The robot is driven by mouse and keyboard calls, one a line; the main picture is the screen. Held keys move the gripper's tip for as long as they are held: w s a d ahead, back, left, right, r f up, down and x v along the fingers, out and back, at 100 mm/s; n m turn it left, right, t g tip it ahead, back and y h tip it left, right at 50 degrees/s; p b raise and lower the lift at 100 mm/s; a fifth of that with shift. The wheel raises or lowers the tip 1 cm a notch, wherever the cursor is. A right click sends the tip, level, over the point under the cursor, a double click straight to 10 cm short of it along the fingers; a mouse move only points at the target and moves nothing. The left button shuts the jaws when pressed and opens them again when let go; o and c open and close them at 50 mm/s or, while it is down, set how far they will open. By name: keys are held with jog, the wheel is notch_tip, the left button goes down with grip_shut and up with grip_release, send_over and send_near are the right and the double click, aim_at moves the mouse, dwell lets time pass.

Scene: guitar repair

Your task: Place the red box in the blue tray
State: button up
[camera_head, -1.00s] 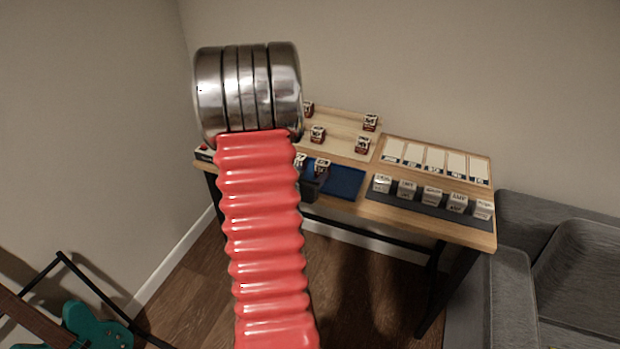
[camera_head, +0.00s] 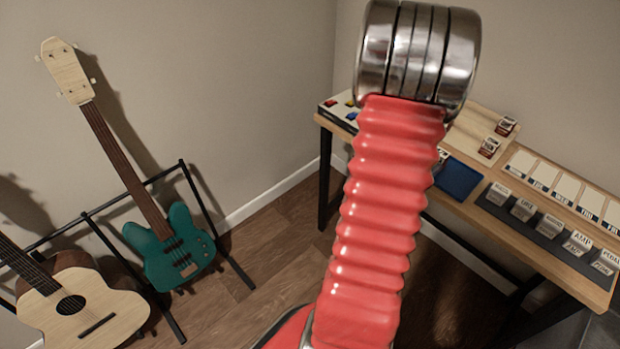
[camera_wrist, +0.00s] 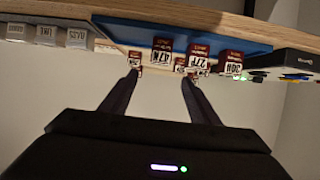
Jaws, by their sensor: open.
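Several dark red boxes with white labels are in view, and I cannot tell which one is meant. Two red boxes (camera_head: 506,125) (camera_head: 489,147) stand on a light wooden board in the head view. In the wrist view a row of red boxes (camera_wrist: 196,52) (camera_wrist: 161,49) stands at the blue tray (camera_wrist: 128,32). The blue tray (camera_head: 458,180) lies flat on the table, partly hidden by my red arm. My gripper (camera_wrist: 160,78) is open, with nothing visible between its fingers, facing the boxes. In the head view it is hidden behind my arm.
White lettered blocks (camera_head: 551,225) stand on a dark strip right of the tray, below pale cards (camera_head: 556,188). A case with coloured pieces (camera_head: 343,107) sits at the table's left end. A teal guitar (camera_head: 172,245) and a wooden guitar (camera_head: 82,305) stand in a rack at left.

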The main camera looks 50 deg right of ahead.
jog(key=w+a+r+n+t+y, duration=0.3)
jog(key=w+a+r+n+t, duration=0.15)
jog(key=w+a, duration=0.65)
jog(key=w+a+r+n+t+y, duration=0.25)
jog(key=w+a+r+t, duration=0.2)
jog(key=w+a, duration=0.65)
jog(key=w+a+r+n+y, duration=0.2)
jog(key=a+r+n+y, duration=0.15)
jog(key=a, duration=0.85)
jog(key=w+a+r+n+y, duration=0.2)
jog(key=a+r+n+y, duration=0.15)
jog(key=a, duration=0.75)
jog(key=s+a+r+n+g, duration=0.1)
jog(key=s+a+n, duration=0.4)
jog(key=s+a, duration=0.6)
jog(key=shift+s+a+g+y, duration=0.15)
jog(key=shift+s+g+y, duration=0.4)
jog(key=shift+s, duration=0.25)
